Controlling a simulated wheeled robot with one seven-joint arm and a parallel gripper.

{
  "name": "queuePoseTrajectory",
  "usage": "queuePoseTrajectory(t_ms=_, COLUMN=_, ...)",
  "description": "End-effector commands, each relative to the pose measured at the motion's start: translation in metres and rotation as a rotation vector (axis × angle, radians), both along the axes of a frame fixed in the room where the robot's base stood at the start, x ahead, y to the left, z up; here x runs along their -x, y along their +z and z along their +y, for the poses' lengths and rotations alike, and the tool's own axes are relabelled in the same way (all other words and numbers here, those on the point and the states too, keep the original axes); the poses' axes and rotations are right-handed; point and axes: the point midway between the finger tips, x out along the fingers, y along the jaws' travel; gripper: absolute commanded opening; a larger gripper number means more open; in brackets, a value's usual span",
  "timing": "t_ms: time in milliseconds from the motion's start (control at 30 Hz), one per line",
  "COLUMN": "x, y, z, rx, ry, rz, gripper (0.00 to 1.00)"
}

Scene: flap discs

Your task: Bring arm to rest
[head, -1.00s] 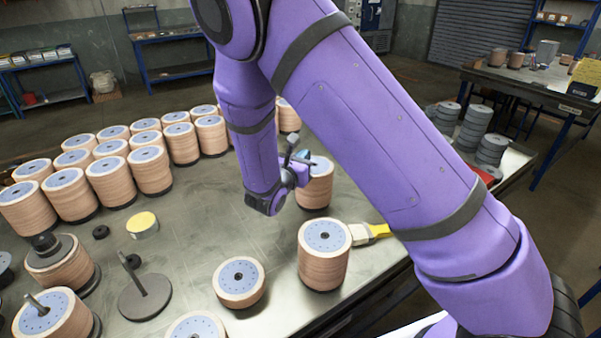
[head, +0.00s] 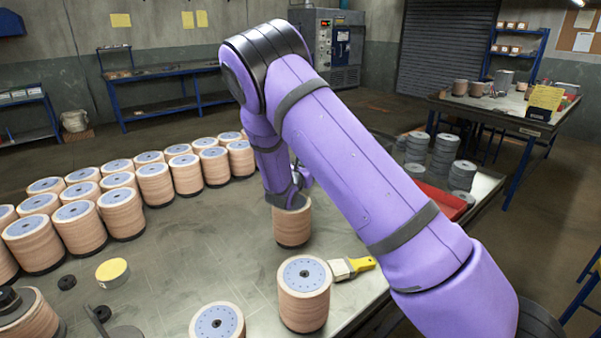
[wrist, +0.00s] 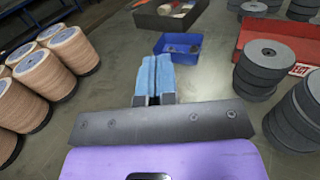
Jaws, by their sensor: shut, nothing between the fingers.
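My purple arm (head: 350,160) reaches from the lower right over the metal table. My gripper (wrist: 155,57) shows in the wrist view with its two blue fingers together and nothing between them. It is above the table, pointing towards a blue bin (wrist: 178,46). In the head view the arm's end is behind and above a disc stack (head: 292,222), and the fingers are mostly hidden there.
Rows of tan disc stacks (head: 153,184) stand at the left. A near stack (head: 304,296) and a yellow-handled brush (head: 352,267) lie close to the arm. Grey disc stacks (wrist: 262,68) and a red tray (wrist: 285,38) are at the right. Open table lies at centre-left.

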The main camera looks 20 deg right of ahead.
Motion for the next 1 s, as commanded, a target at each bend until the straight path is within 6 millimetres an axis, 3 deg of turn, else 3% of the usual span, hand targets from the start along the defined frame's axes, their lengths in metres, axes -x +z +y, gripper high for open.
queuePoseTrajectory(t_ms=267, x=-0.003, y=0.003, z=-0.006, rx=-0.009, ry=-0.009, rz=-0.005, gripper=0.00)
queuePoseTrajectory(t_ms=433, x=0.015, y=0.030, z=-0.022, rx=-0.101, ry=-0.103, rz=-0.063, gripper=0.00)
queuePoseTrajectory(t_ms=700, x=0.081, y=0.094, z=-0.057, rx=-0.392, ry=-0.377, rz=-0.228, gripper=0.00)
queuePoseTrajectory(t_ms=1000, x=0.165, y=0.145, z=-0.074, rx=-0.728, ry=-0.652, rz=-0.404, gripper=0.00)
